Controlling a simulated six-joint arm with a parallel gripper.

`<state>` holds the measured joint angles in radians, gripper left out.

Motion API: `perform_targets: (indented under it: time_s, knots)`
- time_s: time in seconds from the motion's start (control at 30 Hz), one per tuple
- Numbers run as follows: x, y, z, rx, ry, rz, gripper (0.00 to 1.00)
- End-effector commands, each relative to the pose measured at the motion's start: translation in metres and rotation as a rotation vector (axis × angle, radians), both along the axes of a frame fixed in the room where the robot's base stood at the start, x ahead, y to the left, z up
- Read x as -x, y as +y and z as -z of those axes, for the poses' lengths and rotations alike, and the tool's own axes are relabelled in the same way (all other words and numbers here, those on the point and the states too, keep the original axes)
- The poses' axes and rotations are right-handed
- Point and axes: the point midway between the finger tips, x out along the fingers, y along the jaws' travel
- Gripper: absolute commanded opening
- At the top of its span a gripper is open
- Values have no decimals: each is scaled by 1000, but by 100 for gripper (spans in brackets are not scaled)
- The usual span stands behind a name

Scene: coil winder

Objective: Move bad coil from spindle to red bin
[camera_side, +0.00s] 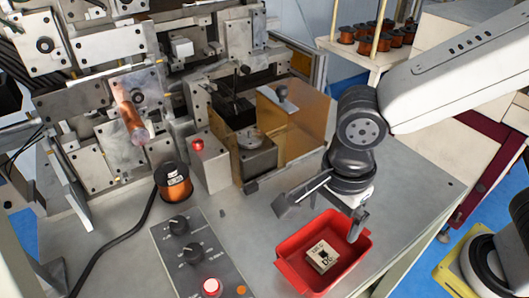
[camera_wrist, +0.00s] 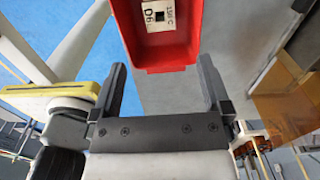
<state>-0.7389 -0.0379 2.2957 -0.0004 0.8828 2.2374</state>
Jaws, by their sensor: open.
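The red bin (camera_side: 287,262) stands on the grey worktop at the front right, and shows at the top of the wrist view (camera_wrist: 160,70). A small pale square piece with printed lettering and a dark square centre (camera_side: 318,262) lies in it; I cannot tell whether it is the bad coil. My gripper (camera_side: 321,216) is open and empty, its fingers spread above the back of the bin. A copper-coloured cylinder (camera_side: 129,113) projects from the winder at the left; I cannot tell whether it is a coil on the spindle.
A copper wire spool (camera_side: 174,181) stands on the worktop near the winder. A control panel with knobs and a lit red button (camera_side: 212,287) lies left of the bin. An amber clear guard (camera_side: 301,118) stands behind. More spools (camera_side: 368,42) fill a shelf at the back.

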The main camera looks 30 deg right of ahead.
Motion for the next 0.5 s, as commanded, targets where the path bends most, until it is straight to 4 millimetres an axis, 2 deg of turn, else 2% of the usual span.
perform_targets:
  time_s: [0.27, 0.5]
  knots:
    - [-9, -12, 6, -7, -10, -87, 98]
    - [-27, -39, 18, -19, -42, -299, 98]
